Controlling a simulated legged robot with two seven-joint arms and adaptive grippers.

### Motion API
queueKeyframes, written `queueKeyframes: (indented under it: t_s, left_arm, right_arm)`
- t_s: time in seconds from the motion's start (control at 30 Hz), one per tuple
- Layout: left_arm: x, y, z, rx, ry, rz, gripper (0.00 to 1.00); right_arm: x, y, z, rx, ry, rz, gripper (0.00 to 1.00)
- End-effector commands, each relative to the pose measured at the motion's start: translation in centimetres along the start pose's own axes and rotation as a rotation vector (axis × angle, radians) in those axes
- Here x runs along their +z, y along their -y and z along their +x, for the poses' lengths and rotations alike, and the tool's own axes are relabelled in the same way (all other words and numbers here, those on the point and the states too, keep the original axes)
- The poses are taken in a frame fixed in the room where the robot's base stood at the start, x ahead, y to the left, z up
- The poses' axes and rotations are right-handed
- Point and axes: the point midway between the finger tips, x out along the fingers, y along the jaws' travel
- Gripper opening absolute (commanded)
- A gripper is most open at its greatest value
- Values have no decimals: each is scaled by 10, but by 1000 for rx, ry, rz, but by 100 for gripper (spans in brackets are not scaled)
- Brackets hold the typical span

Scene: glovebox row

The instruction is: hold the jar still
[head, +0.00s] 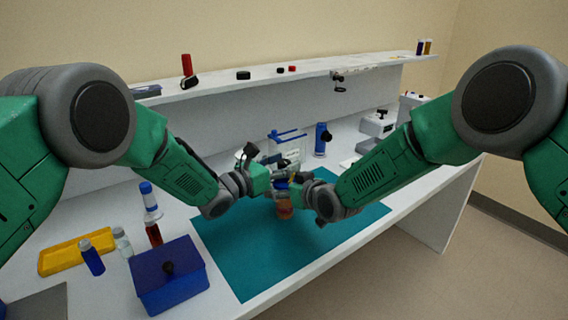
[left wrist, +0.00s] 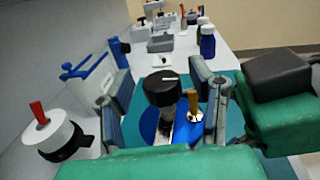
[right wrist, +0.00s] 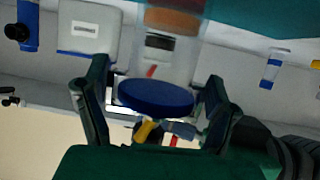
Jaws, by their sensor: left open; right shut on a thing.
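The jar (head: 284,208) is clear with orange-brown contents and stands over the teal mat (head: 240,250). In the right wrist view its blue lid (right wrist: 155,96) lies between the fingers of my right gripper (right wrist: 157,100), with the orange band (right wrist: 172,20) beyond it. My right gripper is shut on the jar. My left gripper (left wrist: 165,95) is open above a blue round surface (left wrist: 175,125), which looks like the lid. A black-capped piece (left wrist: 162,88) and a yellow-handled piece (left wrist: 193,105) show between its fingers. In the head view the grippers hide most of the jar's upper part.
A blue box (head: 168,275), a yellow tray (head: 75,252) and several small bottles stand at the left. A blue-and-white rack (head: 287,145) and a blue cylinder (head: 320,139) stand behind the grippers. A shelf (head: 215,85) runs along the back. The mat's front is clear.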

Motion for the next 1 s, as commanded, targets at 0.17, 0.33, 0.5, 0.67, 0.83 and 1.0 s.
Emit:
queueKeyframes:
  t_s: [0.17,0.33,0.5,0.67,0.83,1.0]
  left_arm:
    - [0,0,0,0,-1,0,49]
    - [0,0,0,0,-1,0,0]
    - [-1,0,0,-1,-1,0,0]
    - [-1,-2,0,-25,1,2,0]
    - [0,-2,0,-104,5,4,0]
    - [0,-4,0,-225,5,4,0]
  right_arm:
    - [3,0,0,1,6,0,36]
    - [3,-1,0,1,5,0,36]
    - [3,-1,0,1,5,0,36]
    - [3,-1,0,1,5,0,36]
    - [3,-1,0,1,5,1,36]
    - [3,-1,0,1,5,1,36]
